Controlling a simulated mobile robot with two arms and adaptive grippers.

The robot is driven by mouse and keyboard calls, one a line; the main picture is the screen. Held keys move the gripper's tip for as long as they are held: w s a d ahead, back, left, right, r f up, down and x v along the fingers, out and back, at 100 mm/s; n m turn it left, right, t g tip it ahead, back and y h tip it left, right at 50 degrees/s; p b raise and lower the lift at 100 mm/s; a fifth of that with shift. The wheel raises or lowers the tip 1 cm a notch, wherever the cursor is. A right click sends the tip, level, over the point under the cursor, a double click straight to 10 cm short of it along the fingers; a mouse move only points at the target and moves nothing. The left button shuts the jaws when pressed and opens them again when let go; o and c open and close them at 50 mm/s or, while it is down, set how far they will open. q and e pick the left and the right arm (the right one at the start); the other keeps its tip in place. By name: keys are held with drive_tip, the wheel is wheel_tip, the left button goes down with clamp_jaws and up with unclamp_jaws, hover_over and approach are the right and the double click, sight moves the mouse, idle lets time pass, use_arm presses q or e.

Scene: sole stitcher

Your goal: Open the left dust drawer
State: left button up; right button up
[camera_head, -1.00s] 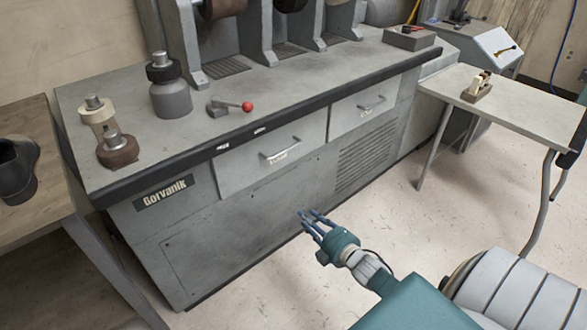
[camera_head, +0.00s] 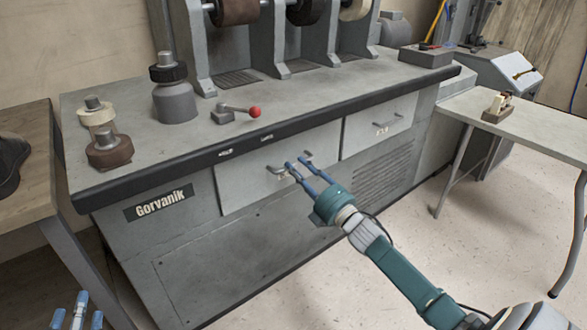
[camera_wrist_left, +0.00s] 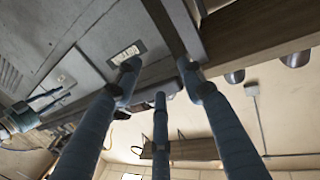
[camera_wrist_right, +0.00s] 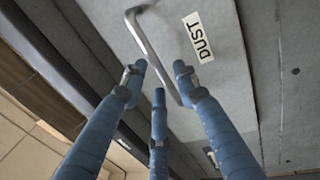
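The left dust drawer (camera_head: 240,183) is a grey front in the machine's cabinet, and it looks closed. Its bar handle (camera_head: 274,170) is partly hidden by my right gripper (camera_head: 297,168). In the right wrist view the handle (camera_wrist_right: 142,34) runs down between the spread blue fingers (camera_wrist_right: 158,78), beside a "DUST" label (camera_wrist_right: 198,37). The right gripper is open around the bar; I cannot tell whether it touches it. My left gripper (camera_head: 77,314) is at the bottom left of the head view. It is open and empty in the left wrist view (camera_wrist_left: 158,75).
A second drawer (camera_head: 378,127) is to the right, above a vent. A wooden table (camera_head: 30,165) stands left and a light table (camera_head: 540,135) right. The floor in front is clear.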

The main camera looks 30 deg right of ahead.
use_arm(q)
drive_tip(key=shift+d+r+t+h, duration=0.15)
drive_tip(key=shift+r+t, duration=0.2)
drive_tip(key=shift+r, duration=0.5)
drive_tip(key=shift+d+r+t+h, duration=0.15)
drive_tip(key=shift+r+t, duration=0.2)
drive_tip(key=shift+r, duration=0.45)
use_arm(e)
drive_tip(key=shift+x, duration=1.25)
use_arm(q)
drive_tip(key=shift+a, duration=0.1)
use_arm(e)
clamp_jaws()
drive_tip(key=shift+f, duration=0.1)
